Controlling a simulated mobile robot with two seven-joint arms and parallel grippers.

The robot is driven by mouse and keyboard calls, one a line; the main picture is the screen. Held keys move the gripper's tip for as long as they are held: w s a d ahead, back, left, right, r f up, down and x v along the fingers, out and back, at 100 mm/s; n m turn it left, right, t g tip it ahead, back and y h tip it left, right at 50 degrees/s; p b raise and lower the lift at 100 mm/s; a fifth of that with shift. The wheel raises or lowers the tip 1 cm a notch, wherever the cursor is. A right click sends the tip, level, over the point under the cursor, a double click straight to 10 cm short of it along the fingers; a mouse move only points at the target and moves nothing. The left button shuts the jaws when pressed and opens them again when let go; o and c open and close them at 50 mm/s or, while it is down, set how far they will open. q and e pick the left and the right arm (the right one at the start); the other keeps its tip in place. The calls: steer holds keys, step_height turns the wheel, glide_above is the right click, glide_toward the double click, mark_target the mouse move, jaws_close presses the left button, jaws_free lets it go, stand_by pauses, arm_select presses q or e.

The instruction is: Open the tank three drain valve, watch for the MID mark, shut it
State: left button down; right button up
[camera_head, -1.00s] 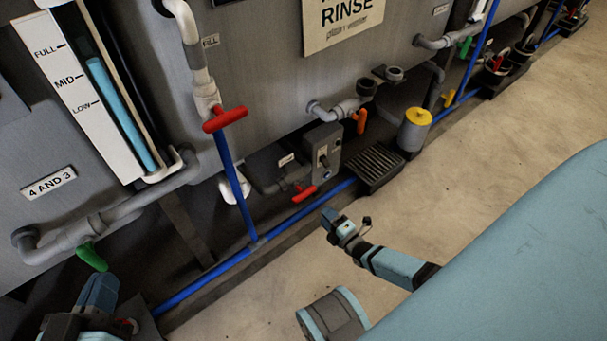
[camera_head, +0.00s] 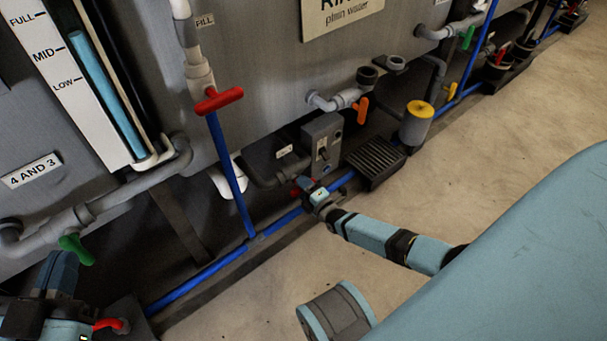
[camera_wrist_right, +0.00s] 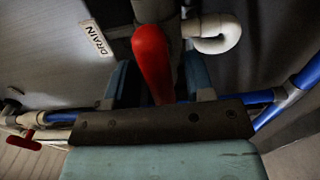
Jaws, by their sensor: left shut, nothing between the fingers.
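A red drain lever (camera_head: 298,190) sits low under the RINSE tank (camera_head: 270,60), and my right gripper (camera_head: 308,188) is at it. In the right wrist view the red lever (camera_wrist_right: 152,60) stands between the spread fingers of my right gripper (camera_wrist_right: 158,72), with gaps beside it; a DRAIN label (camera_wrist_right: 97,38) is to its left. The level gauge (camera_head: 85,105) at upper left has FULL, MID and LOW marks; its blue column (camera_head: 105,85) tops out slightly above MID. My left gripper (camera_head: 60,265) is shut and empty at lower left, below a green lever (camera_head: 76,248).
A red fill handle (camera_head: 219,100) and an orange lever (camera_head: 362,110) are on nearby pipes. A grey switch box (camera_head: 322,145), a floor grate (camera_head: 375,162) and a yellow-topped canister (camera_head: 416,122) stand close to my right gripper. A blue pipe (camera_head: 205,275) runs along the floor. Open floor lies right.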

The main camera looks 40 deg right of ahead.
jaws_close()
steer(key=shift+m, duration=0.3)
steer(key=shift+m+p, duration=0.3)
steer(key=shift+m, duration=0.7)
steer(key=m, duration=0.3)
steer(key=shift+m+p, duration=0.3)
steer(key=shift+m, duration=0.8)
steer(key=m, duration=0.5)
arm_select(q)
steer(key=shift+s+d+f+n+y, duration=0.2)
steer(key=shift+n+y, duration=0.1)
steer(key=shift+n, duration=0.1)
arm_select(e)
steer(key=m, duration=0.5)
steer(key=shift+m, duration=0.3)
